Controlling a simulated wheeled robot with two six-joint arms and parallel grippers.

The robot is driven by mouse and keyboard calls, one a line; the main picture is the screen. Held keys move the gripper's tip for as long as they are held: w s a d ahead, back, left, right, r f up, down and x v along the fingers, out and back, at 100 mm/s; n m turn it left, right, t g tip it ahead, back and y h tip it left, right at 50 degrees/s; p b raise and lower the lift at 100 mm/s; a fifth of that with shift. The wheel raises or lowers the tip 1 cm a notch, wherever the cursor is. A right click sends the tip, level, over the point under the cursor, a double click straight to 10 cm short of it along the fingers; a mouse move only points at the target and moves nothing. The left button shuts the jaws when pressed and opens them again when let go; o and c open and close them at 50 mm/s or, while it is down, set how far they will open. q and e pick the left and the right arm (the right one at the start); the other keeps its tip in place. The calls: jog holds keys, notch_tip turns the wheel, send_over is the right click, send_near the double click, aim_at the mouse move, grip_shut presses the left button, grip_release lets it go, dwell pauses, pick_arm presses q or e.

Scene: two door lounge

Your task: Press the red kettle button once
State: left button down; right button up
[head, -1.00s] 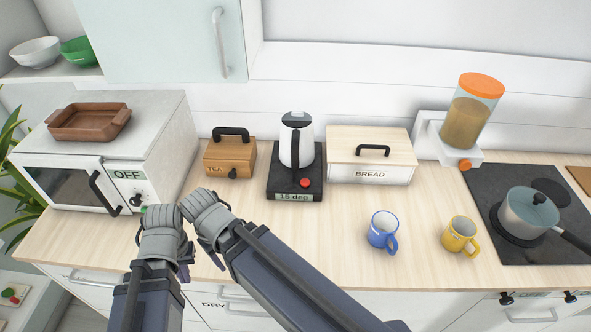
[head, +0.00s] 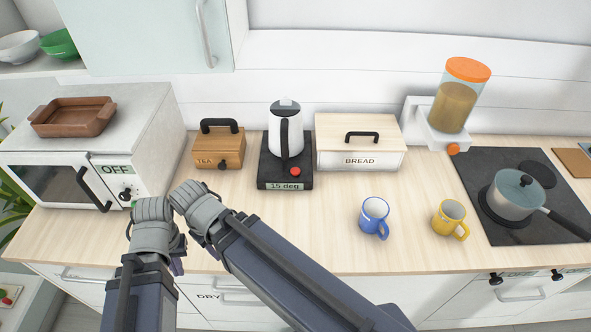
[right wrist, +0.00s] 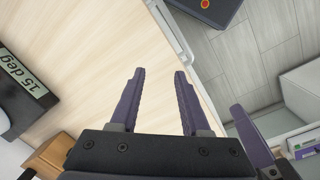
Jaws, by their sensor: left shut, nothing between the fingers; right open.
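The white kettle (head: 273,132) with a black handle stands on a black base (head: 266,172) at the back middle of the counter. The red kettle button (head: 295,171) sits at the base's front right, beside a "15 deg" display (head: 285,187). The base and display also show at the left edge of the right wrist view (right wrist: 30,75). My left gripper (head: 178,264) is mostly hidden behind its wrist, shut and empty, left of and nearer than the kettle. My right gripper (right wrist: 158,72) is open and empty over the counter's front edge. Neither gripper touches the button.
A tea box (head: 230,150) stands left of the kettle and a bread box (head: 335,160) right of it. A microwave (head: 150,130) is at left. Blue (head: 372,215) and yellow (head: 447,215) mugs stand at front right. The counter before the kettle is clear.

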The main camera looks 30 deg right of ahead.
grip_shut()
dwell(1.4)
